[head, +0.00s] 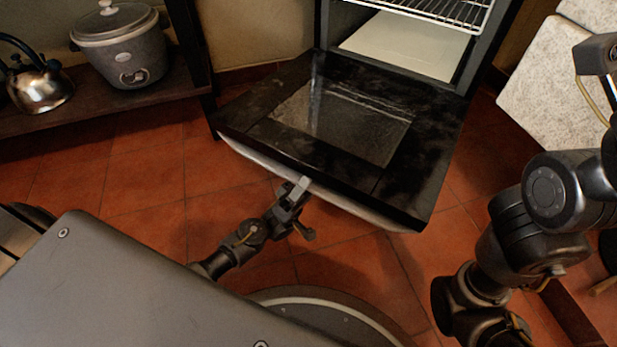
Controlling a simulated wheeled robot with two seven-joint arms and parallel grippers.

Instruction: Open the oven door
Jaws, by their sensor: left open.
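The oven door (427,150) is swung down and lies open, roughly flat, with its dark inner face and glass window (345,120) facing up. A pale strip (250,158) runs under its near edge. The oven (474,60) behind it is open, with a wire rack (440,12) and a light-coloured floor inside. My left gripper (300,190) is open at the door's near edge, left of the middle. Its fingertips overlap the edge in the picture; I cannot tell whether they touch it. Links of my right arm show at the right, but its gripper does not.
A dark shelf (110,104) at upper left holds a metal kettle (42,88) and a lidded grey cooker (122,50). A speckled light panel (545,75) stands right of the oven. The red tiled floor (150,190) is clear left of the door.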

